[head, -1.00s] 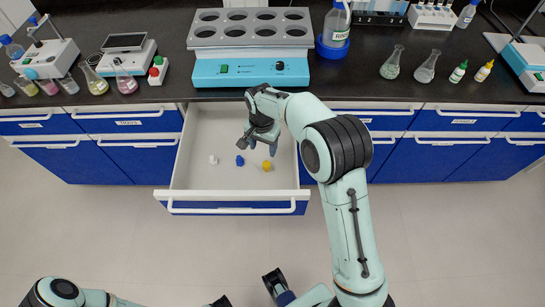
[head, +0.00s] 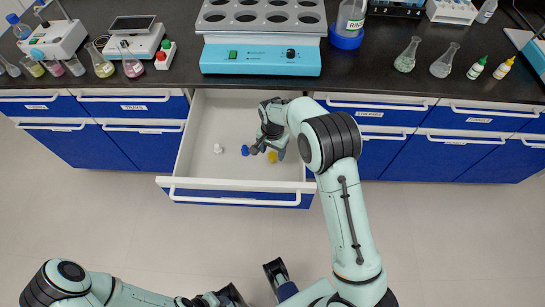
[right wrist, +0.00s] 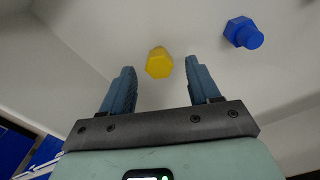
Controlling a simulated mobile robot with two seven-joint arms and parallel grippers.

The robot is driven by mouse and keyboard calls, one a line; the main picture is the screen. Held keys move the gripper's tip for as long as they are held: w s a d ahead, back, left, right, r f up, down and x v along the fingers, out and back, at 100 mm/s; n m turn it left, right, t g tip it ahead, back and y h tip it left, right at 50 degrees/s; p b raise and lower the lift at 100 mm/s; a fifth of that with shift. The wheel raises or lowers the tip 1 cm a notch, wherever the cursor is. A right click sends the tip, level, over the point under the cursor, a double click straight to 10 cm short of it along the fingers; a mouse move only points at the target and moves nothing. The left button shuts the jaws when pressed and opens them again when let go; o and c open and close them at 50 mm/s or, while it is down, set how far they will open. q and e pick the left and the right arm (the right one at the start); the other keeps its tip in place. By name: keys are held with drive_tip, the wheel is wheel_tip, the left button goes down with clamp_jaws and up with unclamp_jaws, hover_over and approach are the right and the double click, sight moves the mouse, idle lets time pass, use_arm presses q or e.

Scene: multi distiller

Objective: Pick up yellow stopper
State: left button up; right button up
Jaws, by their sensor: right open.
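The yellow stopper (head: 272,157) lies on the floor of the open white drawer (head: 200,166). In the right wrist view the yellow stopper (right wrist: 159,63) shows between and just beyond the fingertips. My right gripper (head: 269,153) reaches into the drawer above it; in the right wrist view its blue fingers (right wrist: 160,72) are spread with nothing between them. A blue stopper (head: 245,150) and a white stopper (head: 218,148) lie to the left in the head view. The blue stopper (right wrist: 243,33) is right of the fingers in the right wrist view. My left gripper (head: 230,297) is at the bottom edge, its fingers unclear.
The drawer's front wall with its handle (head: 235,201) stands toward me, and its side walls flank the stoppers. The dark bench top (head: 180,88) overhangs behind, with a multi-hole distiller (head: 261,60), flasks and bottles on it. The floor in front is clear.

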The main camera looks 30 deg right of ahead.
sight(273, 153)
drive_tip(key=f, duration=0.3)
drive_tip(key=shift+d+f, duration=0.2)
drive_tip(key=shift+f, duration=0.15)
drive_tip(key=c, duration=1)
